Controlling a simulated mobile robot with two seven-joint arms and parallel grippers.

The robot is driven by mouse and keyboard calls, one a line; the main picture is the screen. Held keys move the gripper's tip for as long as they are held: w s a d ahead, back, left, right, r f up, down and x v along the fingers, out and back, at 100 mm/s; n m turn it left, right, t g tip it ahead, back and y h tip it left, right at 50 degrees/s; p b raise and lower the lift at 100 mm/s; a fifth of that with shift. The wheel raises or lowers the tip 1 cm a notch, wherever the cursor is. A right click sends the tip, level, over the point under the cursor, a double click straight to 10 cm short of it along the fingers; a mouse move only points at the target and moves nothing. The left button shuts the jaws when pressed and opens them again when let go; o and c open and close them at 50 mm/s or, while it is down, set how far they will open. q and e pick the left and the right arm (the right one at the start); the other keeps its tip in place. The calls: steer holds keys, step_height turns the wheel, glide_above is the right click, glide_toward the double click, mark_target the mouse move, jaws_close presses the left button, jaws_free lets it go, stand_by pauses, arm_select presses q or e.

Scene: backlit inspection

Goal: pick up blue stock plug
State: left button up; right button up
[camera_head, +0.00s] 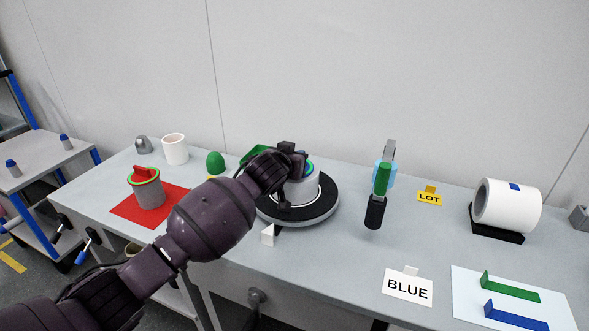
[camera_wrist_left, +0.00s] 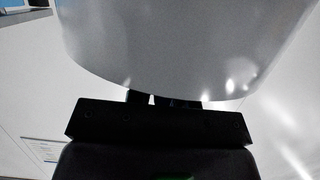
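My left gripper (camera_head: 292,163) is at the rim of a grey cup (camera_head: 302,190) that stands on a round dark turntable (camera_head: 325,207). A green ring and a bit of blue (camera_head: 309,168) show at the cup's top, beside the gripper. Whether this blue is the stock plug I cannot tell, as the gripper hides most of it. In the left wrist view a smooth grey curved surface (camera_wrist_left: 190,50) fills the top and covers the fingertips, so their opening is hidden. My right gripper is not in view.
A grey cup (camera_head: 150,193) with a red plug stands on a red mat (camera_head: 124,211) at left. A white mug (camera_head: 174,149) and green dome (camera_head: 215,162) stand behind. Right are a black-handled tool (camera_head: 375,212), a BLUE card (camera_head: 408,288) and a white cylinder (camera_head: 512,206).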

arm_select(q)
jaws_close()
step_height(320, 180, up, 20)
steer(key=p, duration=0.4)
steer(key=shift+c, duration=0.6)
jaws_free()
jaws_close()
